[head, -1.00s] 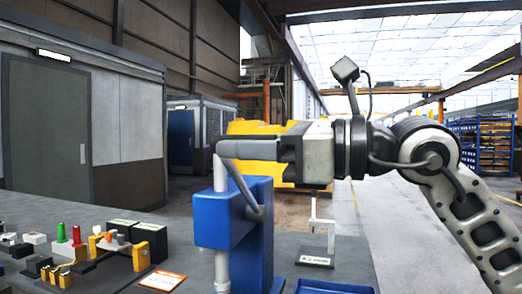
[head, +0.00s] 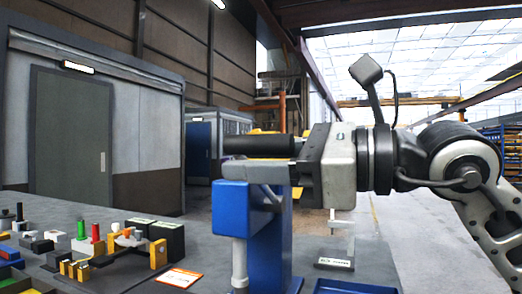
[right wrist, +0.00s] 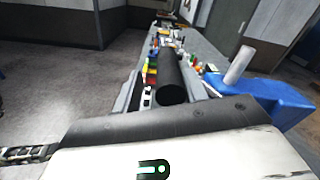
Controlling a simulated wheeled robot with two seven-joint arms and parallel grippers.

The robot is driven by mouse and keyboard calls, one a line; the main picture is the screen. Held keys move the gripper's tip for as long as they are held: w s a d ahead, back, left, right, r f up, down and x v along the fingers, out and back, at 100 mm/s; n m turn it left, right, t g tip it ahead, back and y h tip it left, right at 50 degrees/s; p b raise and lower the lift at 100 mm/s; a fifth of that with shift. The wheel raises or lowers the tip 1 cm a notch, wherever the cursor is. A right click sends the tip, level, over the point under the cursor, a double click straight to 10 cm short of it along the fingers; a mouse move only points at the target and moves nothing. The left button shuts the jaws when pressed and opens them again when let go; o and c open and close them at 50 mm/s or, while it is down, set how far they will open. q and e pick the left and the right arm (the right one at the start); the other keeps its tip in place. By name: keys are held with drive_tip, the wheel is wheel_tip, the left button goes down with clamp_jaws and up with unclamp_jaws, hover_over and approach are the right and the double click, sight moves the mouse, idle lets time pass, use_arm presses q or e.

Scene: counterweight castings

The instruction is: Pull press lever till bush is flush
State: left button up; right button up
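The blue press (head: 262,240) stands on the bench, with a pale ram (head: 239,262) below its head. A short grey lever part (head: 272,195) shows at its side; the rest is hidden. In the right wrist view the press (right wrist: 280,100) is at right with a pale post (right wrist: 238,65) on top. A black cylindrical grip (head: 258,145), apparently the lever's, lies level just above my right gripper (head: 255,170). In the wrist view the grip (right wrist: 170,80) runs between the spread fingers, with gaps at both sides. I cannot make out the bush. My left gripper is not in view.
Several small blocks and red and green pegs (head: 95,232) and a yellow fixture (head: 158,253) stand on the bench at left. An orange-edged card (head: 179,277) lies before the press. A small pale stand (head: 340,240) and a blue tray (head: 355,287) are at right.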

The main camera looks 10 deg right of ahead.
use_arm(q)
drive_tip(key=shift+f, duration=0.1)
use_arm(e)
drive_tip(key=shift+r, duration=0.15)
drive_tip(key=shift+s+d, duration=0.15)
drive_tip(key=shift+d, duration=0.4)
use_arm(q)
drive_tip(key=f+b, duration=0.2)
drive_tip(key=b, duration=0.1)
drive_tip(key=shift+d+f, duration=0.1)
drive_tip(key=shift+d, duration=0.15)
use_arm(e)
drive_tip(key=v, duration=1.5)
drive_tip(key=shift+s+a, duration=0.1)
